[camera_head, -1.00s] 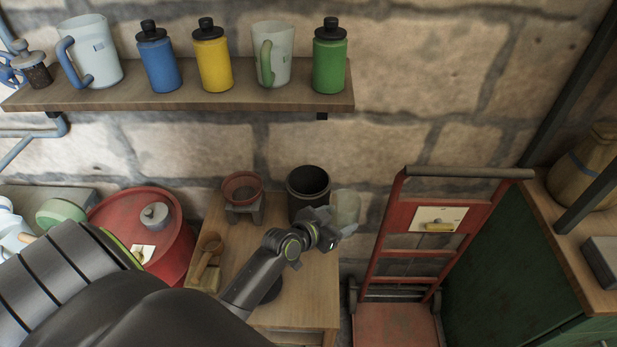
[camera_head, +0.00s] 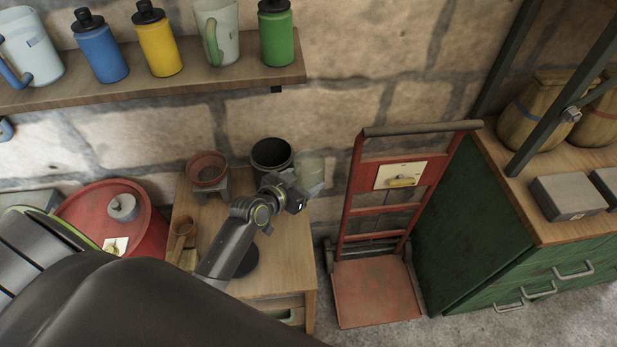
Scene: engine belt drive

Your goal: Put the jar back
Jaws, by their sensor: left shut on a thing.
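A pale, see-through jar (camera_head: 312,170) is at the end of my left gripper (camera_head: 299,188), near the right edge of the small wooden table (camera_head: 283,255). My left gripper is shut on the jar and partly covers its lower left side. The jar looks upright. I cannot tell whether its base is clear of the table. A black open pot (camera_head: 271,154) stands just left of the jar. My right gripper is not in view.
A reddish bowl on a stand (camera_head: 207,170) and a wooden scoop (camera_head: 182,232) are on the table. A red drum (camera_head: 143,205) is left, a red hand truck (camera_head: 380,275) right, beside a green cabinet (camera_head: 460,225). A shelf (camera_head: 190,83) holds bottles and jugs.

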